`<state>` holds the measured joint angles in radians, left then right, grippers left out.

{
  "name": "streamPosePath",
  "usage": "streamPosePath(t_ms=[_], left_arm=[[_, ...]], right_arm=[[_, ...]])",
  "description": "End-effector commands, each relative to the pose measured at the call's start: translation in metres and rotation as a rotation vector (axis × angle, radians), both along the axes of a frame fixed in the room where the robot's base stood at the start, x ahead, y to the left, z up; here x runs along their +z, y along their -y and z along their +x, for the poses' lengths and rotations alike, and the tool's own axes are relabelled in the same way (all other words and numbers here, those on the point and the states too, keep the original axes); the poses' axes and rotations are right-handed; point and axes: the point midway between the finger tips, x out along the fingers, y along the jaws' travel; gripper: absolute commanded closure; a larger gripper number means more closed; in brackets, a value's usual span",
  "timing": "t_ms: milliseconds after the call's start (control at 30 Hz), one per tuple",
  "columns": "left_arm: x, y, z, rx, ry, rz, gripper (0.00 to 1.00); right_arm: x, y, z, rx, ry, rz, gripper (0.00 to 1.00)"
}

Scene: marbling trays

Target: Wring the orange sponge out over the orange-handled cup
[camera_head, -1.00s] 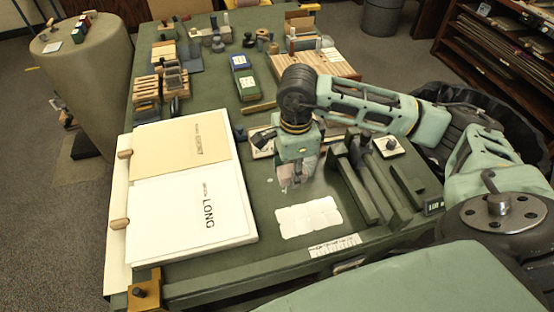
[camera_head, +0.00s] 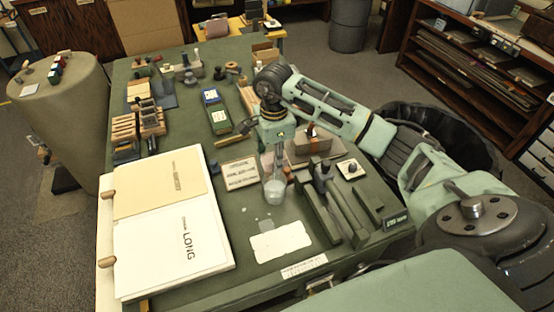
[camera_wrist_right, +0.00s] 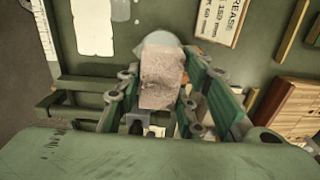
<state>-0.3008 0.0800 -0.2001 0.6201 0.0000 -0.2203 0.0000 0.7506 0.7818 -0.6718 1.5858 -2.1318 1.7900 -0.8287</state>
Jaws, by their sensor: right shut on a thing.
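My right gripper (camera_head: 272,168) points down over the worktable, and its fingers are shut on a pinkish-tan block (camera_wrist_right: 162,80), which appears to be the sponge; it does not look clearly orange. A pale, translucent cup (camera_head: 275,191) is directly below the fingertips in the head view. Its rounded pale rim (camera_wrist_right: 158,38) shows just beyond the block in the wrist view, partly covered by it. I cannot see an orange handle on this cup, and I cannot tell whether the block touches it. My left gripper is not in view.
A white sheet (camera_head: 281,241) and small pale wet-looking patches lie in front of the cup. Dark green bars (camera_head: 318,212) stand to its right. A brownish block (camera_head: 311,147) is behind right. A large open folder (camera_head: 172,240) covers the left side.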

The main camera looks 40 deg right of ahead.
Motion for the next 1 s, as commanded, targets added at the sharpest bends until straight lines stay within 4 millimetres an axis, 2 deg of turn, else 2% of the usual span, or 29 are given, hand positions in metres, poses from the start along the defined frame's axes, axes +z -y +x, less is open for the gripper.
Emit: streamPosePath(t_ms=[267, 700, 1000], left_arm=[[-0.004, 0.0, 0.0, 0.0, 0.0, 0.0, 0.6], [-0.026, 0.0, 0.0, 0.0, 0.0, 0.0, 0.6], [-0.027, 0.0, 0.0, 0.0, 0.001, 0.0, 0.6]], right_arm=[[-0.01, 0.001, 0.002, 0.001, -0.007, 0.002, 0.76], [-0.048, 0.001, 0.002, 0.0, -0.005, 0.001, 0.76], [-0.05, 0.001, 0.002, 0.001, -0.004, 0.001, 0.76]])
